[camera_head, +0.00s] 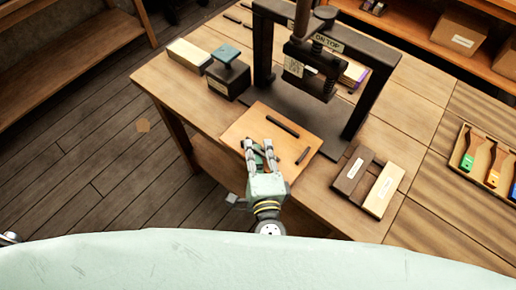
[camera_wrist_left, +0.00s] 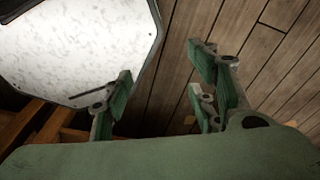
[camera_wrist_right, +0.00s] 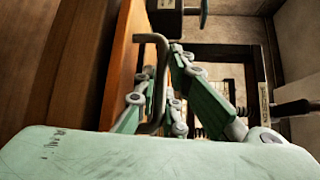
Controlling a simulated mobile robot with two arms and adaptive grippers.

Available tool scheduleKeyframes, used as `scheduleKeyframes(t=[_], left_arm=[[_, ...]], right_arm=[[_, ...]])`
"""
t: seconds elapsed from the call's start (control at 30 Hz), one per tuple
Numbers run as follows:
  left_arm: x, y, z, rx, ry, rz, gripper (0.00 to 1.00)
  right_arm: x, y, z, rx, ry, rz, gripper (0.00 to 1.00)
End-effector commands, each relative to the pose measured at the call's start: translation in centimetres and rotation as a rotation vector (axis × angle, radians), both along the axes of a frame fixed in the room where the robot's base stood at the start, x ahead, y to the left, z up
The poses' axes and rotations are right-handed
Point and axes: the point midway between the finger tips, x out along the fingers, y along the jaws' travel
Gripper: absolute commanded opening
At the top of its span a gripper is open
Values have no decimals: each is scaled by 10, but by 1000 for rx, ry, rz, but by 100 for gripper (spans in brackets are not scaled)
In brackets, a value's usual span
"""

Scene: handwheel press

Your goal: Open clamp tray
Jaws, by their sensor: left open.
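The clamp tray (camera_head: 243,125) looks like a flat orange-brown board with dark bars on it, lying on the table in front of the press (camera_head: 322,62). My right gripper (camera_head: 259,147) is at the board's near edge. In the right wrist view, a bent dark metal handle (camera_wrist_right: 162,52) passes between the fingers of my right gripper (camera_wrist_right: 163,72), which close in on it beside an orange-brown panel (camera_wrist_right: 122,60). The finger contact is partly hidden. My left gripper (camera_wrist_left: 160,85) is open and empty above the plank floor.
A dark block with a blue-green top (camera_head: 228,68) and a pale block (camera_head: 189,55) lie left of the press. Dark and pale labelled blocks (camera_head: 368,180) lie right of the board. A tray of coloured-handled tools (camera_head: 490,143) is at the far right.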

Motion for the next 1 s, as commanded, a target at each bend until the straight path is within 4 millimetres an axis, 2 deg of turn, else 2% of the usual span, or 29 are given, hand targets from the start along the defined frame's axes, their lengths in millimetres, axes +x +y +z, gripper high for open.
scheduleKeyframes(t=[0.2,0.47,0.57,0.8,1.0], left_arm=[[-9,1,-1,2,14,0,53],[-11,8,-1,10,15,0,53],[-10,6,-1,8,14,0,53],[-9,5,-1,6,13,-2,53],[-8,4,-1,6,12,-2,53]], right_arm=[[0,-1,-1,-1,2,-1,17],[-5,-1,-1,2,2,0,17],[-18,-4,1,0,3,0,17],[-68,-15,7,-2,5,2,17],[-102,-22,12,-1,4,1,17]])
